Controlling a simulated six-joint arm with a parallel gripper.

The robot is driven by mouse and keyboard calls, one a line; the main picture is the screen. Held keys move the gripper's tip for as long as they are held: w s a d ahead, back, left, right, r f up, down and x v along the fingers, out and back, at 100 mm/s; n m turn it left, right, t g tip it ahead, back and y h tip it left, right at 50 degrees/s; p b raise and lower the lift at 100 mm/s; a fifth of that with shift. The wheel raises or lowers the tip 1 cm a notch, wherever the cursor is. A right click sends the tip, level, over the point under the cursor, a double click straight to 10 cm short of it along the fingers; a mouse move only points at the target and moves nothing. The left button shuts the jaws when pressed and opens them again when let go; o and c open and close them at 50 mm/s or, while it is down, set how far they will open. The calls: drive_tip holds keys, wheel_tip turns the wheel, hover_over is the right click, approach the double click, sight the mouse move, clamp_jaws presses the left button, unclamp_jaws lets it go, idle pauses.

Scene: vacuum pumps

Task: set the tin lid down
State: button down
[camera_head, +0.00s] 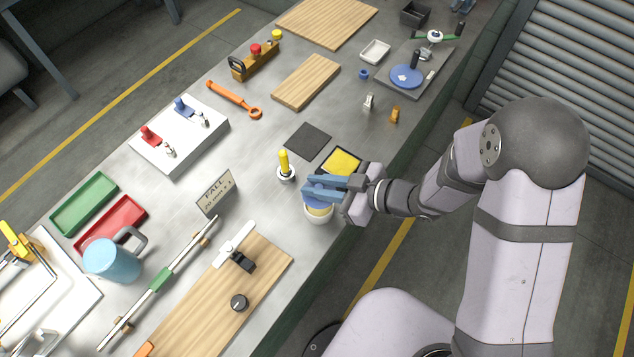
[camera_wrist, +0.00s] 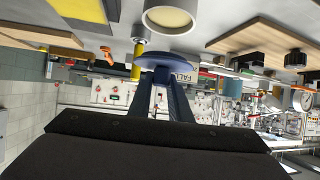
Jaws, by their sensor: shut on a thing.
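My gripper (camera_head: 322,187) is shut on the blue tin lid (camera_wrist: 168,61), a round disc that shows at its fingertips in the wrist view. In the head view the lid is largely covered by the fingers. A cream round tin (camera_head: 318,213) stands on the bench just below the gripper in that picture. The tin's mouth (camera_wrist: 171,17) also shows at the top of the wrist view, with pale yellow inside, and it is apart from the lid there. The exact height of the lid above the bench is hard to tell.
A yellow pad (camera_head: 341,162) lies just above the gripper in the head view. A yellow-handled tool (camera_head: 285,165) stands to the left, and a dark mat (camera_head: 307,141) lies beyond it. A sign (camera_head: 215,194) and a wooden board (camera_head: 272,262) are to the left and below.

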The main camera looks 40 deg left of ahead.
drive_tip(key=shift+f+b, duration=1.25)
drive_tip(key=shift+f, duration=0.65)
drive_tip(key=shift+f, duration=0.2)
drive_tip(key=shift+f+b, duration=0.6)
drive_tip(key=shift+f, duration=0.25)
drive_tip(key=c, duration=1.6)
unclamp_jaws()
drive_tip(key=shift+o, duration=0.2)
drive_tip(key=c, duration=0.4)
